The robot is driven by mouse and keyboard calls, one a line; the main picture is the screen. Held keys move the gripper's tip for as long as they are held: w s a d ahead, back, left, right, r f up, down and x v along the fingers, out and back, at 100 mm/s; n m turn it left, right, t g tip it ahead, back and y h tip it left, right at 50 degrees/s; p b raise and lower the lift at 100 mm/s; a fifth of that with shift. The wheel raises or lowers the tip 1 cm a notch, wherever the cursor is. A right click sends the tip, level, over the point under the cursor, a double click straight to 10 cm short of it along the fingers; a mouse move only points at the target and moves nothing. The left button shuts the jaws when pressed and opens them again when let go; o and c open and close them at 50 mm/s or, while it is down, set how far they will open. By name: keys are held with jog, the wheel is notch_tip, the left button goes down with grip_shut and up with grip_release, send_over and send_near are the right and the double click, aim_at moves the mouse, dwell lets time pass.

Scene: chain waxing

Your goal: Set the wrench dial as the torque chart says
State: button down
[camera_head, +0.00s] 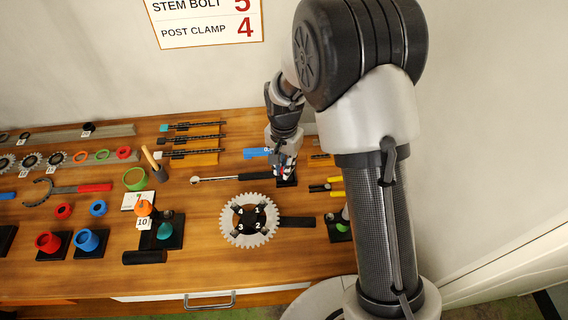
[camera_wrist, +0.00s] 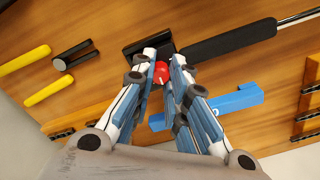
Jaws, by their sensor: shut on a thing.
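The torque chart (camera_head: 207,20) on the wall reads STEM BOLT 5 and POST CLAMP 4; its top is cut off. A torque wrench (camera_head: 230,179) with a black handle lies on the bench; its handle also shows in the wrist view (camera_wrist: 228,42). Near the handle's end is a small red dial (camera_wrist: 162,73) with a white mark, by a black block (camera_wrist: 148,43). My gripper (camera_head: 284,174) points down there, its fingers shut on the red dial. The fingers partly cover the dial, and I cannot read its setting.
A blue bar (camera_wrist: 232,101) lies close beside my fingers. Yellow-handled pliers (camera_head: 322,188) lie to the right. A grey chainring (camera_head: 229,230) with numbered bolts sits in front. Cups, stands and tools crowd the left of the bench (camera_head: 190,275), whose front strip is clear.

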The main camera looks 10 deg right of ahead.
jog(key=shift+n, duration=0.3)
jog(key=c, duration=1.5)
grip_release()
jog(key=shift+r, duration=0.15)
notch_tip(320, 180, up, 12)
jog(key=shift+f, duration=0.1)
jog(key=s+d+r+n+t, duration=0.1)
jog(key=s+d+r+n, duration=0.1)
jog(key=s+r, duration=0.4)
jog(key=s+d+r+n+t, duration=0.1)
jog(key=s+d+r, duration=0.2)
jog(key=s+r, duration=0.35)
jog(key=s+n+t, duration=0.1)
jog(key=s, duration=0.3)
jog(key=s+d+n, duration=0.1)
jog(key=s, duration=0.3)
jog(key=s+d+n+t, duration=0.1)
jog(key=s, duration=0.4)
jog(key=shift+f+n+t, duration=0.25)
jog(key=shift+n+t, duration=0.05)
jog(key=shift+n, duration=0.1)
